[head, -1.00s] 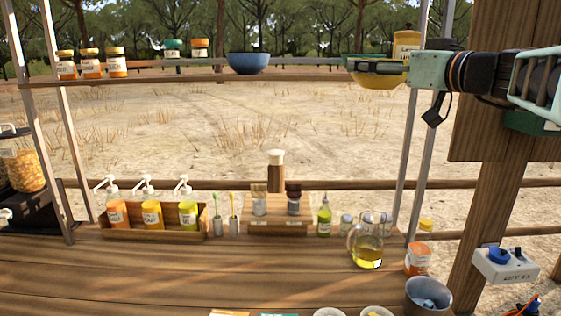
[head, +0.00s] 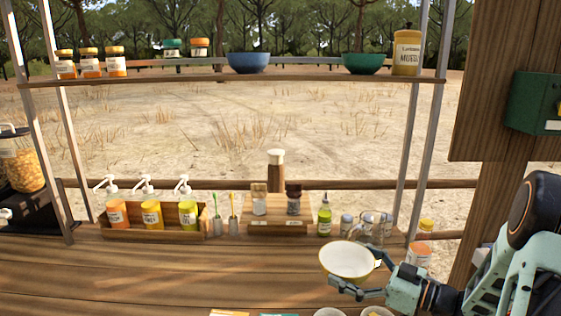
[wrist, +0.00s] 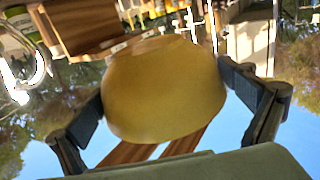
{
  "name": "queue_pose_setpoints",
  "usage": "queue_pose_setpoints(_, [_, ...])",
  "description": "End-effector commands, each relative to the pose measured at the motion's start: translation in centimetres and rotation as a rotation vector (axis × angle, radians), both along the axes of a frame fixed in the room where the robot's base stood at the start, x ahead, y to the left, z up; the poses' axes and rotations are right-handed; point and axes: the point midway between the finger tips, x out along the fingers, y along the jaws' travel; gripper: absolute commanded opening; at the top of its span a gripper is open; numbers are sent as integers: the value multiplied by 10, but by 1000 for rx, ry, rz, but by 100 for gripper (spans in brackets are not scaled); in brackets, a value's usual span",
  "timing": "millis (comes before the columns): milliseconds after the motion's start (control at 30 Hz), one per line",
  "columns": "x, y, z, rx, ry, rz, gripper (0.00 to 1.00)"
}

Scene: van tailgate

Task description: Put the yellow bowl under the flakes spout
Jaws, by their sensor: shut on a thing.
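The yellow bowl (head: 346,262) is in my gripper (head: 362,280), low over the right part of the counter. It is tilted, with its pale inside facing the head camera. In the wrist view, the yellow outside of the bowl (wrist: 165,90) fills the space between the two dark fingers. A clear dispenser (head: 22,165) with golden contents stands at the far left of the counter, cut off by the picture edge. Whether it holds the flakes, and where its spout is, I cannot tell.
A crate of pump bottles (head: 152,222), toothbrush cups and a wooden stand (head: 275,222) line the counter's back. A glass jug (head: 370,228) is partly hidden behind the bowl. The shelf holds a blue bowl (head: 248,63) and a green bowl (head: 362,63). The front-left counter is clear.

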Motion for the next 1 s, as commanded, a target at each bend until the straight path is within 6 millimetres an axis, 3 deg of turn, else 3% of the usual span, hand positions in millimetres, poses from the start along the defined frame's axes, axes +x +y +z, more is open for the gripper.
queue_pose_setpoints(100, [-27,15,-23,3,1,20,71])
queue_pose_setpoints(267, [-41,23,-30,-1,-2,20,71])
queue_pose_setpoints(1000, [-43,23,5,-2,-1,19,71])
